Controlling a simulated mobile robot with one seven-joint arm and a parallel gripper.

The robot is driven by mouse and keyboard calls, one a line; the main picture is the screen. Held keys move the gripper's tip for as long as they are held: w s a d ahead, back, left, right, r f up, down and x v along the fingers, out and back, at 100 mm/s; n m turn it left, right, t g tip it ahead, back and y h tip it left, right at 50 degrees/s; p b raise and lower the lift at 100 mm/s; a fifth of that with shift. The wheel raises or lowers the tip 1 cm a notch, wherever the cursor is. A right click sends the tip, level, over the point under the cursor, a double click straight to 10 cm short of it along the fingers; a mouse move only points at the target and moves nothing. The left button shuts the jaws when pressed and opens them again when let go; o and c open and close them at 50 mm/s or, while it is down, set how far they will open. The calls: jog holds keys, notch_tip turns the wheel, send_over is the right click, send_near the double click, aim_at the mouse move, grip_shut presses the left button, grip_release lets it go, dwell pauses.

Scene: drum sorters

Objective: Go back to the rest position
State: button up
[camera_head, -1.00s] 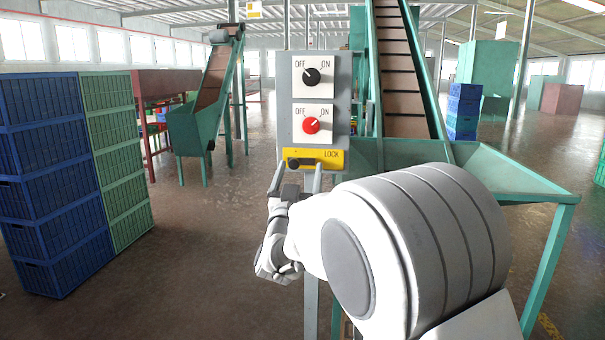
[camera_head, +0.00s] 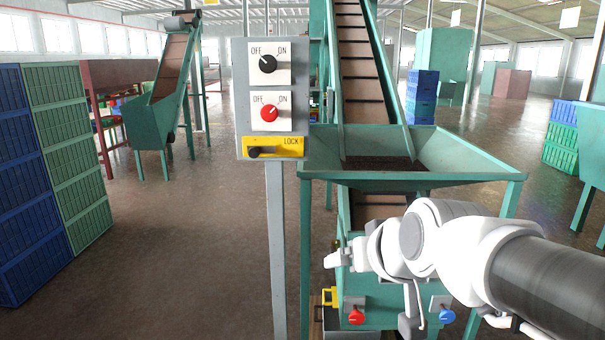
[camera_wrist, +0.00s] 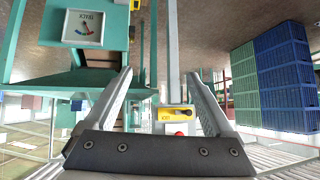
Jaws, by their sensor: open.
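My gripper (camera_head: 333,261) is at the left end of my white arm in the head view, low in front of the green machine and right of the control post. In the wrist view its two fingers (camera_wrist: 161,76) stand wide apart with nothing between them touching. The grey control panel (camera_head: 271,95) carries a black knob (camera_head: 268,64), whose mark seems to lean toward OFF, a red knob (camera_head: 268,114), whose mark seems to lean toward ON, and a yellow LOCK plate (camera_head: 288,146) with a black handle. The plate shows beyond the fingers in the wrist view (camera_wrist: 172,114).
A green hopper (camera_head: 440,152) with a conveyor (camera_head: 360,60) stands right of the panel. Red (camera_head: 355,317) and blue (camera_head: 447,316) knobs sit low on the machine near my arm. Blue and green crates (camera_head: 65,170) are stacked at left. Floor between them and the post is clear.

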jog(key=s+d+f+m+g+h, duration=0.1)
jog(key=s+d+f+g, duration=0.15)
jog(key=s, duration=0.45)
jog(key=s+d+f+g+h, duration=0.1)
jog(key=s+d+f+g, duration=0.15)
jog(key=s, duration=0.45)
notch_tip(320, 180, up, 21)
jog(key=t+p, duration=0.1)
jog(key=p, duration=2)
jog(key=shift+d+f+p, duration=0.2)
jog(key=shift+d+p, duration=0.05)
jog(key=shift+p, duration=0.05)
jog(key=shift+w, duration=0.1)
